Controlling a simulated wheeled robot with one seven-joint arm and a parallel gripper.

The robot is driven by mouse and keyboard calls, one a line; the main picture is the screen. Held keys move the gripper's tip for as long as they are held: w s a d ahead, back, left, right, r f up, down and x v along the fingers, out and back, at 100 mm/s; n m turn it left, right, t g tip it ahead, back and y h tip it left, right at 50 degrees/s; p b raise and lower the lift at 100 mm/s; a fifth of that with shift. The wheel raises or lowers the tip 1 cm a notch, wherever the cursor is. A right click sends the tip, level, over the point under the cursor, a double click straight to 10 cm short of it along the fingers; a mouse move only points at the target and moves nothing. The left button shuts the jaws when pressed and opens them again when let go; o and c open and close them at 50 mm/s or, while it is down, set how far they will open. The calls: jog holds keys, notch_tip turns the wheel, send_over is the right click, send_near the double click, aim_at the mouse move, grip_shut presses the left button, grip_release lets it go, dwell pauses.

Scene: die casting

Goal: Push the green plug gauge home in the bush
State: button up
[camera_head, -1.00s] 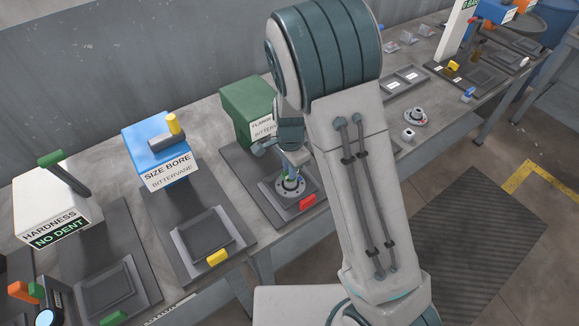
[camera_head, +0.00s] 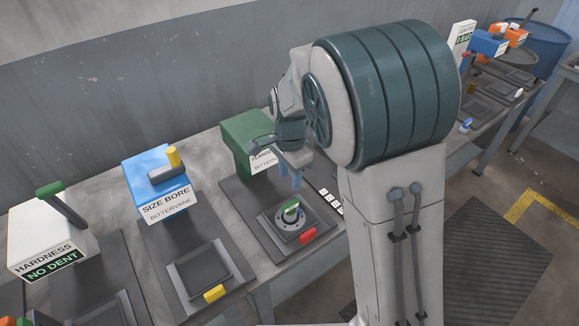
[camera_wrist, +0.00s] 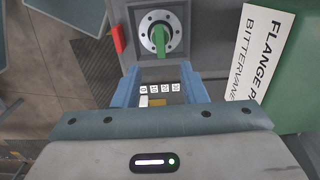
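The green plug gauge (camera_head: 291,208) stands in the centre of a round grey flange (camera_head: 278,223) on the fixture plate. In the wrist view its green handle (camera_wrist: 159,40) covers much of the bore of the flange (camera_wrist: 148,24), so the bush and the gauge's depth are hidden. My gripper (camera_head: 290,183) hangs above and behind the flange, clear of the gauge. In the wrist view my gripper (camera_wrist: 160,88) has its blue fingers wide apart with nothing held, and the gauge lies beyond the fingertips.
A green flange station (camera_head: 247,130) stands behind the fixture, close to my gripper. A red block (camera_head: 308,234) sits at the fixture's front edge. A blue size bore station (camera_head: 155,175) and a white hardness station (camera_head: 45,235) stand to the left. Small labelled tiles (camera_head: 330,200) lie right of the fixture.

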jog(key=shift+r, duration=1.6)
jog(key=s+d+r+n+t, duration=0.1)
jog(key=s+d+r+n, duration=0.2)
jog(key=s+d+n, duration=0.2)
jog(key=s+d+r+n+t, duration=0.2)
jog(key=s+d+n, duration=0.4)
jog(key=s, duration=0.8)
jog(key=shift+d+r, duration=0.85)
jog(key=shift+d, duration=0.6)
